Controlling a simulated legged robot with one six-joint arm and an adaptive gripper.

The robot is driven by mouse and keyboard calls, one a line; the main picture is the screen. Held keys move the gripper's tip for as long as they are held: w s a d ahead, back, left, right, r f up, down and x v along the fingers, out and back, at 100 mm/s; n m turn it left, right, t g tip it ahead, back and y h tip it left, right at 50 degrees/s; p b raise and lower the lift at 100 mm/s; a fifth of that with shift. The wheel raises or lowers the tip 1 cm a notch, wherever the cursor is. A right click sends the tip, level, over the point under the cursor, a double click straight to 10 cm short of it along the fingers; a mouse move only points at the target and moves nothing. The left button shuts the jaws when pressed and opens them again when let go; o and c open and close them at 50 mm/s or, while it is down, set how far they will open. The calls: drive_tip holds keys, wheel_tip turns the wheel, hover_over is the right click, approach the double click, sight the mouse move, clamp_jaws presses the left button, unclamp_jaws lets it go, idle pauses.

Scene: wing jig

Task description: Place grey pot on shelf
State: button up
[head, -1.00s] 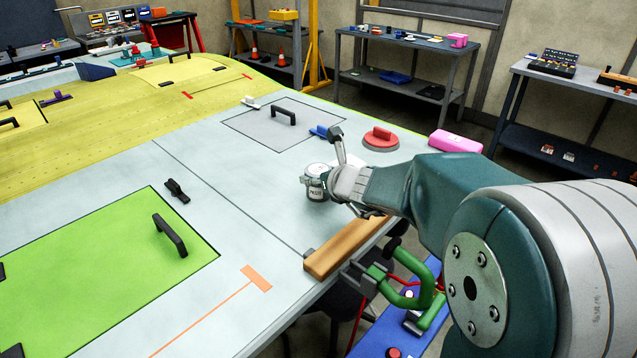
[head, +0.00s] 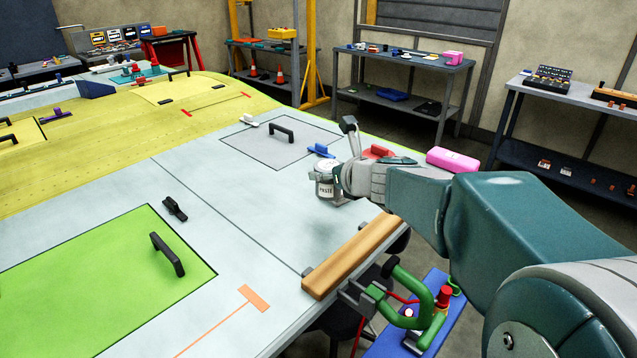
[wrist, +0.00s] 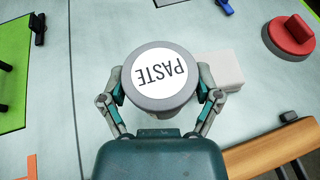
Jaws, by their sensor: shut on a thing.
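The grey pot (head: 326,181) has a white label reading PASTE. In the wrist view its round lid (wrist: 160,77) faces me, also marked PASTE. My gripper (wrist: 161,92) is shut on the pot, with one finger on each side of it. In the head view my gripper (head: 345,180) is at the right of the pot, and the pot looks held a little above the pale wing panel (head: 250,220), with a faint shadow below it. Shelved tables stand behind: one at the back (head: 402,58) and one at the right (head: 575,95).
A wooden block (head: 352,257) and a green clamp (head: 420,295) are at the panel's near edge. A red knob (head: 378,152), pink block (head: 453,160) and blue clip (head: 321,151) lie beyond my gripper. In the wrist view a white block (wrist: 219,70) lies right of the pot.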

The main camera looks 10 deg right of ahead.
drive_tip(key=r, duration=0.1)
drive_tip(key=s+d+r, duration=0.1)
drive_tip(key=r, duration=0.1)
drive_tip(key=shift+s+d, duration=0.35)
drive_tip(key=shift+s, duration=0.05)
drive_tip(key=s+d+r, duration=0.3)
drive_tip(key=s+d, duration=0.3)
drive_tip(key=shift+s+r, duration=0.25)
drive_tip(key=shift+r, duration=0.05)
